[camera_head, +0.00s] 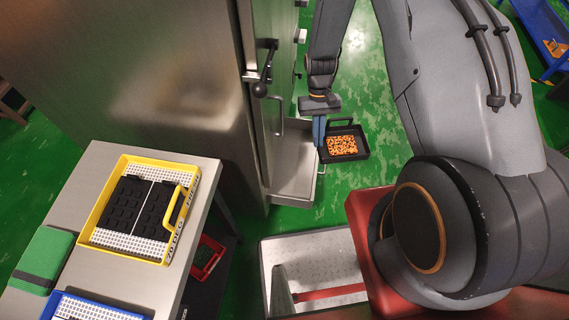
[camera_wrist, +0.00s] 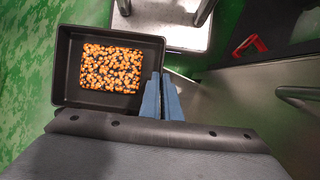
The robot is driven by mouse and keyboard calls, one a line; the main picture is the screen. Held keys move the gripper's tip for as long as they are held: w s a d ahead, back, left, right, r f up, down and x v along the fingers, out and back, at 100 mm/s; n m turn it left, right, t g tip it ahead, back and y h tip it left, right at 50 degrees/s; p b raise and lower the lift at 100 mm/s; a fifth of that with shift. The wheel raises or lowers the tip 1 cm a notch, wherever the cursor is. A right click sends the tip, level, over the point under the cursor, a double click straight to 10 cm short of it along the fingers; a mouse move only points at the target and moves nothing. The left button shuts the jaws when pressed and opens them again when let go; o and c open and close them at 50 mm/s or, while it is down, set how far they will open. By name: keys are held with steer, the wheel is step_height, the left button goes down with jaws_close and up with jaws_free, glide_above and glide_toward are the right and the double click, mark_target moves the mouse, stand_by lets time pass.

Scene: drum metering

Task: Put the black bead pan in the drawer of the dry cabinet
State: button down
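The black bead pan (camera_head: 346,157) is a shallow tray filled with orange beads, with a handle on its far side. In the head view it is level, just right of the open drawer (camera_head: 291,187) of the steel dry cabinet (camera_head: 150,110). My gripper (camera_head: 319,146) points down with its blue fingers at the pan's left wall. In the wrist view the pan (camera_wrist: 70,72) fills the upper left. The gripper (camera_wrist: 161,82) is shut on the pan's side wall, its fingers nearly together. The exact contact is partly hidden. The drawer looks empty.
A bench at the left bears a yellow tray (camera_head: 98,238) with black parts, a green box (camera_head: 43,258) and a blue tray (camera_head: 55,300). A red-handled item (camera_head: 208,257) sits below. A blue cart (camera_head: 535,25) stands far right. Green floor is clear right of the pan.

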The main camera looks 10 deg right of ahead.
steer(key=w+a+f+m+t+y+b, duration=0.1)
steer(key=w+f+m+y+b, duration=0.1)
steer(key=w+f+m+b, duration=0.5)
steer(key=w+a+f+m+y+b, duration=0.1)
steer(key=w+f+m+y+b, duration=0.2)
steer(key=f+b, duration=0.75)
steer(key=m+t+b, duration=0.5)
steer(key=m+b, duration=0.6)
steer(key=b, duration=1)
glide_above(295, 150)
steer(key=d, duration=0.2)
step_height(295, 150, down, 14)
steer(key=r, duration=0.1)
steer(key=shift+h, duration=0.3)
steer(key=f+b, duration=0.1)
steer(key=f, duration=0.2)
steer(key=f+b, duration=0.1)
steer(key=f, duration=0.3)
steer(key=f+b, duration=0.1)
steer(key=f, duration=0.2)
steer(key=shift+s+f, duration=0.15)
steer(key=shift+s, duration=0.2)
steer(key=shift+f, duration=0.15)
steer(key=c, duration=2.3)
jaws_free()
steer(key=o, duration=0.3)
